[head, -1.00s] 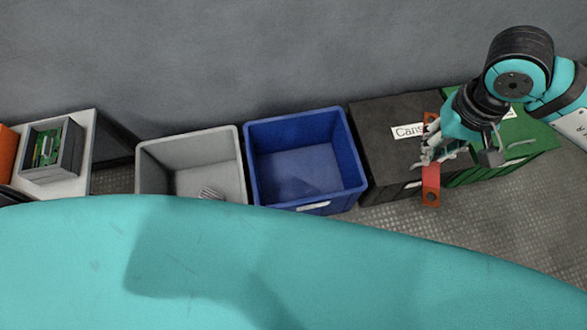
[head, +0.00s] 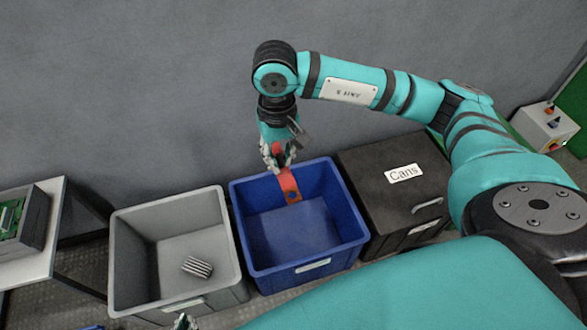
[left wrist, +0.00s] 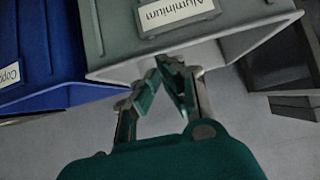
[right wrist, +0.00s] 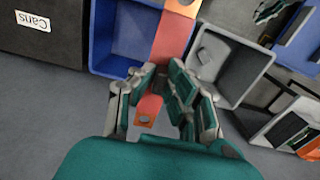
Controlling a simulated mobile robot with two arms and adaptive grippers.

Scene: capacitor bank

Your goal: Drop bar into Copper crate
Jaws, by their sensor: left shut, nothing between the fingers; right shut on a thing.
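The bar (head: 290,186) is red in the middle with copper-coloured ends. My right gripper (head: 278,160) is shut on it, and the bar tilts down from the fingers over the back of the blue crate (head: 357,232). In the right wrist view the bar (right wrist: 172,38) runs between the fingers, across the crate's side, with its near end over the floor. The left wrist view shows a partly cut-off copper label (left wrist: 10,75) on the blue crate. My left gripper (left wrist: 168,72) is shut and empty before the grey crate's front; only its tip (head: 183,322) shows in the head view.
The grey crate (head: 118,255), labelled Aluminium in the left wrist view, stands left of the blue one and holds a striped piece (head: 198,267). A black box labelled Cans (head: 375,175) stands to the right. A white table (head: 40,262) is at the left; the wall is behind.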

